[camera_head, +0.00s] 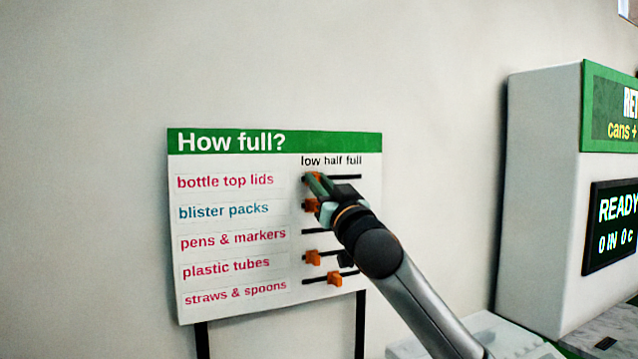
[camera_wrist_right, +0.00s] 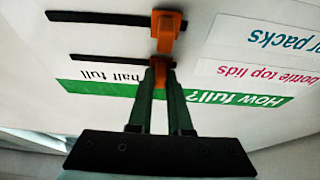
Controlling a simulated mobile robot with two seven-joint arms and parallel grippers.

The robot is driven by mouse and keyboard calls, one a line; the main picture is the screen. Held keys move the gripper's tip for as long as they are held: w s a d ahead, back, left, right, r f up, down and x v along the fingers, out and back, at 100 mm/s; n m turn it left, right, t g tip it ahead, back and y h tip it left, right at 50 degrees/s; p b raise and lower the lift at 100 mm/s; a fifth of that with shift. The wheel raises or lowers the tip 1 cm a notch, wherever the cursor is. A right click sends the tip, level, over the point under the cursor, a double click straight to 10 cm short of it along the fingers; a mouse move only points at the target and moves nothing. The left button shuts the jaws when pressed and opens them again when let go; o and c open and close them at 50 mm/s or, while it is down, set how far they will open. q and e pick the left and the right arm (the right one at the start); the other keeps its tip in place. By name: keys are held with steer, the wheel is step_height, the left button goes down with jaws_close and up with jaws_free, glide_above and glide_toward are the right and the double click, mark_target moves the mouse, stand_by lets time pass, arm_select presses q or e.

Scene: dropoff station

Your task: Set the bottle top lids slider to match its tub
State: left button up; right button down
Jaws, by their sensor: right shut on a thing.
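The "How full?" board (camera_head: 230,150) stands in front of the wall with a slider row for each item. The bottle top lids slider (camera_head: 311,175) is an orange knob at the left end of the top track, under "low". My right gripper (camera_head: 315,181) is shut on this knob and covers part of it. The right wrist view, upside down, shows the knob (camera_wrist_right: 161,72) between my green fingers (camera_wrist_right: 161,82) on its dark track (camera_wrist_right: 110,60). The tub of lids is not in view. My left gripper is not in view.
The blister packs knob (camera_head: 311,205) is just below, near low, close to my gripper. The plastic tubes knob (camera_head: 312,257) is near low; the straws & spoons knob (camera_head: 334,279) is near half. A return machine (camera_head: 545,190) stands to the right.

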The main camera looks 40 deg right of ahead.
stand_by(0.6)
steer(key=d, duration=0.2)
steer(key=s+d+b, duration=0.1)
steer(key=d, duration=0.1)
steer(key=s+d, duration=0.1)
steer(key=d, duration=0.1)
steer(key=shift+d+f, duration=0.2)
steer(key=shift+d, duration=0.05)
steer(key=d, duration=0.1)
steer(key=s+d, duration=0.1)
steer(key=d, duration=0.1)
steer(key=shift+d+r+b, duration=0.2)
steer(key=shift+d+b, duration=0.05)
steer(key=shift+b, duration=0.05)
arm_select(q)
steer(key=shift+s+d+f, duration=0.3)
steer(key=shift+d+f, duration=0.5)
arm_select(e)
steer(key=c, duration=1.3)
jaws_free()
steer(key=shift+s, duration=0.1)
steer(key=o, duration=0.5)
steer(key=shift+d, duration=0.1)
steer(key=shift+c, duration=0.2)
